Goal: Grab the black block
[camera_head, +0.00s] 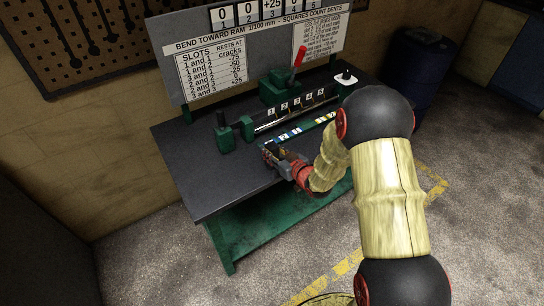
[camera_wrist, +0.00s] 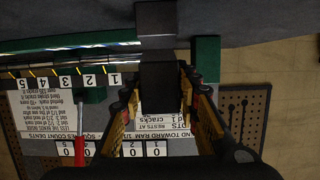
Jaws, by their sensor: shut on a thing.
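My gripper (camera_head: 277,157) is low at the front of the dark bench top, in front of the green jack-like rig. In the wrist view my gripper (camera_wrist: 160,100) has its yellow-sided fingers on both sides of a black block (camera_wrist: 160,88) and is shut on it. The block's lower part is hidden by my gripper. A second dark grey block-shaped piece (camera_wrist: 155,18) shows just beyond it in the wrist view. In the head view the held block is too small and dark to tell apart from the fingers.
The bench (camera_head: 190,160) is bare at its left. A green rig with a red-handled lever (camera_head: 297,60) and numbered slots (camera_head: 290,104) stands behind my gripper. A green end piece with a black knob (camera_head: 222,120) stands left. A sign board (camera_head: 245,55) rises behind.

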